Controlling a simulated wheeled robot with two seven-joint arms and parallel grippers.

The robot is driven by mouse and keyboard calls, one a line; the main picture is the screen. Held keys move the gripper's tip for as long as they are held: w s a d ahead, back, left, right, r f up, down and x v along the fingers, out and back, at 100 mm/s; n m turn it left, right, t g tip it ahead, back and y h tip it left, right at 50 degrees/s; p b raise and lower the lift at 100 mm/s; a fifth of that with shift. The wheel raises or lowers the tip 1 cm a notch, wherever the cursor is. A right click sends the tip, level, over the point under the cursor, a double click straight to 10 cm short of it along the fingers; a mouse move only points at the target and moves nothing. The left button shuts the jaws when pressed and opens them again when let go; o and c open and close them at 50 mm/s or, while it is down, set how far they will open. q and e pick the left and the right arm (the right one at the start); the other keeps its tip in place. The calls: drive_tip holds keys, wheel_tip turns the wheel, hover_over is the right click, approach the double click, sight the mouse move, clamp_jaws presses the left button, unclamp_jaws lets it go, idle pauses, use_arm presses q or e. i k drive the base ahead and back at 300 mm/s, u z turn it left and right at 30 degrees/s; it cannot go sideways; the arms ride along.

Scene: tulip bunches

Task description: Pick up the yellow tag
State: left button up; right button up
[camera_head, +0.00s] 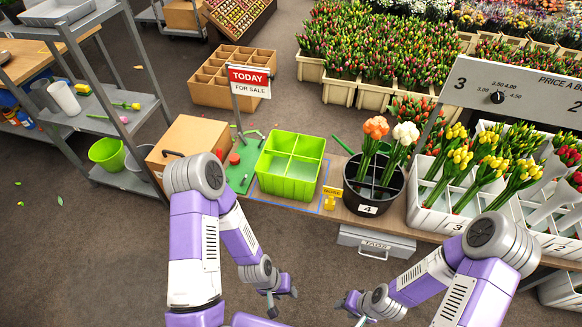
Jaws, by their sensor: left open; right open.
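The yellow tag (331,191) is small, with dark print too small to read. It is by the front edge of the wooden bench (385,222), between the green divided crate (290,187) and the black bucket (374,205). A small yellow piece shows just below it; I cannot tell if they are joined. My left gripper (283,300) is open and empty, in front of the bench and lower left of the tag in the picture. My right gripper (349,312) is open and empty, also in front of the bench, below the tag in the picture.
The black bucket marked 4 holds orange and white tulips. White crates (430,215) of tulips stand to its right. A grey TAGS drawer (362,247) hangs under the bench. A cardboard box (188,142) and a red TODAY sign (249,80) stand left of the green crate.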

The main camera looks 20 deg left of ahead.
sight(332, 192)
drive_tip(key=u, duration=0.2)
drive_tip(key=i, duration=0.8)
drive_tip(key=z, duration=1.25)
